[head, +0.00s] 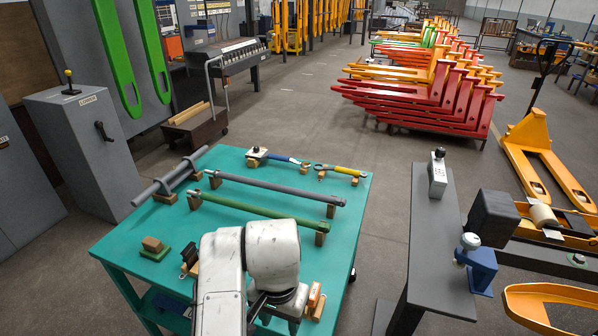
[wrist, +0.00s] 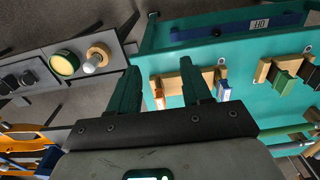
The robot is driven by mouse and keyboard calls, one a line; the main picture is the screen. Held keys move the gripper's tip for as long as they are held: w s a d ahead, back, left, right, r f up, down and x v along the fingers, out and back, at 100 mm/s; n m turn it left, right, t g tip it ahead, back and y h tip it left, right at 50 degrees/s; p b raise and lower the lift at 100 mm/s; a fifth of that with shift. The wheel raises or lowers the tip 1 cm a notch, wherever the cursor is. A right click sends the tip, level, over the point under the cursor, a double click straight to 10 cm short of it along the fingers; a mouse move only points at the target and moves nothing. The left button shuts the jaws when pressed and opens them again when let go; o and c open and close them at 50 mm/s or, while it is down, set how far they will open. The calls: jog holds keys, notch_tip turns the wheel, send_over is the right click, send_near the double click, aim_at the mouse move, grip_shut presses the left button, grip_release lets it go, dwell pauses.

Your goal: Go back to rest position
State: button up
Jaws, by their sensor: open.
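My gripper (wrist: 160,66) shows in the wrist view with its two dark green fingers spread apart. Nothing is held between them. Beyond the fingers are the edge of the teal table (wrist: 262,84) and a wooden block piece (wrist: 172,82) on it. In the head view my white arm reaches over the near part of the teal table (head: 128,243). The arm hides the gripper there, along with part of the table top.
A green bar (head: 245,208) and a grey bar (head: 270,188) rest on wooden blocks on the table. A dark grey bench (head: 433,250) stands at the right, with a clear floor gap between. A grey cabinet (head: 85,150) stands at the left. Red and orange forks (head: 430,95) lie stacked behind.

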jog(key=s+d+f+t+h, duration=0.1)
jog(key=s+d+f, duration=0.15)
jog(key=d, duration=1.15)
jog(key=s+d+f+t+h, duration=0.1)
jog(key=d+f+h, duration=0.15)
jog(key=d, duration=1.25)
jog(key=s+d+f+n, duration=0.2)
jog(key=s+d+f, duration=0.25)
jog(key=s, duration=0.45)
jog(key=s+a+f+y, duration=0.1)
jog(key=s, duration=0.6)
jog(key=s+a+f+n+g+y, duration=0.1)
jog(key=s+y, duration=0.1)
jog(key=s, duration=0.5)
jog(key=shift+a+f, duration=0.4)
